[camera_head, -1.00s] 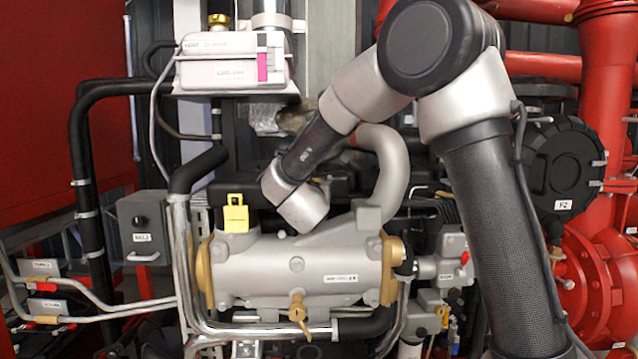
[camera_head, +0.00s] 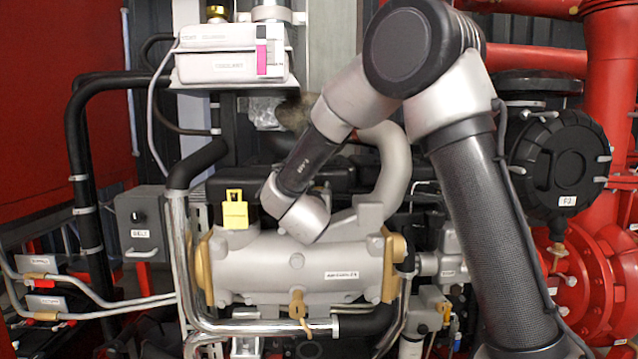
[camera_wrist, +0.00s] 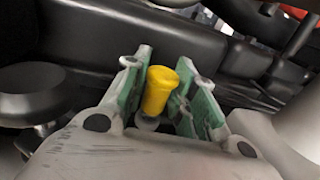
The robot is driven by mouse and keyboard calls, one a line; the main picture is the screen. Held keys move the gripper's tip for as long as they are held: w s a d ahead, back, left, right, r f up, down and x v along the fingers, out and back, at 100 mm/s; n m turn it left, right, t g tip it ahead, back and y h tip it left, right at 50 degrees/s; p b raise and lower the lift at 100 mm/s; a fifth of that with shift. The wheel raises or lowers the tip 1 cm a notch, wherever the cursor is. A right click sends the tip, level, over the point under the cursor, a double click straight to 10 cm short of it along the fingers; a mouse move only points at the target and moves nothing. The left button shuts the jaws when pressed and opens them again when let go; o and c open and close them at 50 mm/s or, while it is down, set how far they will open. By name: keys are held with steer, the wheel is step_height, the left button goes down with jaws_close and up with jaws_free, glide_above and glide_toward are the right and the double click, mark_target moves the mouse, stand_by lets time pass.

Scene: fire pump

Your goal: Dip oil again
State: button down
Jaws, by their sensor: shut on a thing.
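In the wrist view, my gripper (camera_wrist: 167,72) has its two green-padded fingers on either side of a yellow cylindrical handle (camera_wrist: 159,92), which looks like the dipstick's grip. The fingers are shut on it. Whatever is below the handle is mostly hidden by the gripper body. In the head view, the end of my arm reaches down behind the grey cylindrical housing (camera_head: 260,267). My fingers and the held handle are hidden there, so I cannot tell how far the dipstick is in or out of its tube.
A yellow square cap (camera_head: 234,214) stands on the engine to the left of my wrist. A grey curved pipe (camera_head: 394,170) rises close on the right. A dark engine cover (camera_wrist: 185,50) lies close beyond the fingers in the wrist view.

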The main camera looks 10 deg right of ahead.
steer(key=shift+f, duration=0.5)
steer(key=c, duration=1.3)
jaws_free()
steer(key=shift+f, duration=0.1)
steer(key=shift+s+a, duration=0.1)
steer(key=shift+s, duration=0.1)
steer(key=v, duration=1.1)
steer(key=shift+s+a, duration=0.1)
steer(key=shift+s, duration=0.2)
